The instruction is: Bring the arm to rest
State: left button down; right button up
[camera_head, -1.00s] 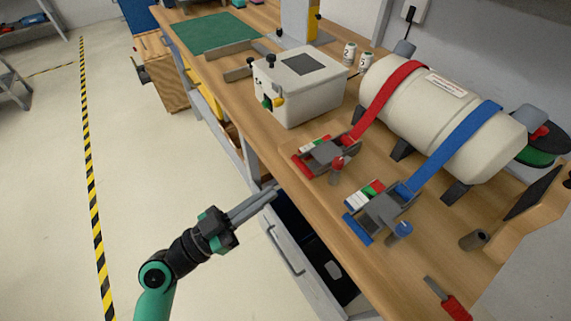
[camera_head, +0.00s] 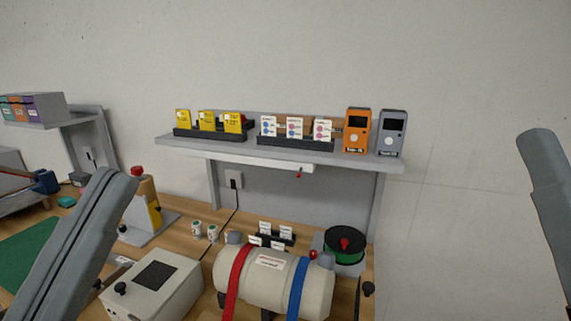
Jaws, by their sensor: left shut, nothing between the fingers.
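My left gripper (camera_head: 118,180) rises from the lower left of the head view, close to the camera. Its long grey fingers lie together, shut and empty, tilted up to the right. They cover part of the bench behind. My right gripper (camera_head: 542,145) shows as a grey finger shape at the right edge, pointing up, in front of the bare wall. It is partly cut off by the frame, so I cannot tell whether it is open or shut. Neither gripper visibly touches anything on the bench or shelf.
A wall shelf (camera_head: 215,146) carries yellow boxes, white cards, an orange meter (camera_head: 357,130) and a grey meter (camera_head: 392,132). Below stand a cream tank (camera_head: 272,284) with red and blue straps, a white box (camera_head: 175,290) and a green-black reel (camera_head: 345,250). The right wall is bare.

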pick_arm(q)
jog(key=a+r+n+t+y, duration=0.4)
jog(key=a+n+y, duration=0.2)
jog(key=n+y, duration=0.35)
notch_tip(320, 180, up, 37)
jog(key=p, duration=3.7)
jog(key=shift+s+r+n+g, duration=0.2)
jog(key=shift+n+g, duration=0.1)
jog(key=shift+n, duration=0.15)
pick_arm(e)
notch_tip(320, 180, up, 38)
jog(key=shift+r, duration=0.15)
pick_arm(q)
jog(key=shift+f, duration=0.15)
notch_tip(320, 180, down, 33)
jog(key=b, duration=3.3)
jog(key=shift+f, duration=0.15)
pick_arm(e)
notch_tip(320, 180, down, 34)
jog(key=shift+r, duration=0.25)
